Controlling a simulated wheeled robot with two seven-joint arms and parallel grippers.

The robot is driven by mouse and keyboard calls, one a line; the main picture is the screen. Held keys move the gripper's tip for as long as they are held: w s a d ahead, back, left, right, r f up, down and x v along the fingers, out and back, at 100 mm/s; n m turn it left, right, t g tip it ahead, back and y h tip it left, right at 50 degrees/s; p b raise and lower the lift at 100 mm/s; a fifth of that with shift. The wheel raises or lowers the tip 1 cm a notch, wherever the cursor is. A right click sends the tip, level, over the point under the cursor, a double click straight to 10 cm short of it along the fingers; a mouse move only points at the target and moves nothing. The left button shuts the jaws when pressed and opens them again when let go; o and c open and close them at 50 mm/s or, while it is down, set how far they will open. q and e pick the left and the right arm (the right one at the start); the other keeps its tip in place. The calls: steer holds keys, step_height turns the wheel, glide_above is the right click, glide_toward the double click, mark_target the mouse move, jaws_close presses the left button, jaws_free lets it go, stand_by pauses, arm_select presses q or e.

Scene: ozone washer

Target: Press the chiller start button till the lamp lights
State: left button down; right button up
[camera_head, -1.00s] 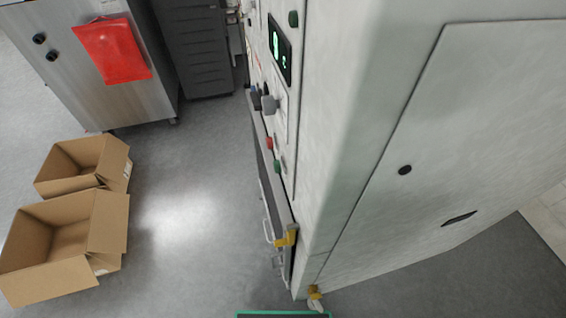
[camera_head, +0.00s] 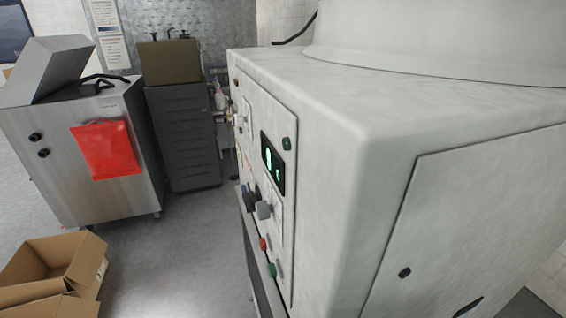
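The large white cabinet (camera_head: 430,115) fills the right half, with its control panel (camera_head: 288,120) seen at a steep angle on its left face. Low on the panel are a green button (camera_head: 272,270) and a red button (camera_head: 263,244) above it. Higher are a grey knob (camera_head: 264,210), a lit green display (camera_head: 272,162) and a small dark green round part (camera_head: 286,144), which does not look lit. No lettering is readable, so I cannot tell which part is the chiller start button or its lamp. Neither gripper is in view.
A steel machine (camera_head: 75,170) with a red pouch (camera_head: 105,150) stands at the left, beside a dark grey drawer cabinet (camera_head: 184,135). An open cardboard box (camera_head: 85,262) lies at the lower left. Grey floor (camera_head: 180,270) is free between it and the white cabinet.

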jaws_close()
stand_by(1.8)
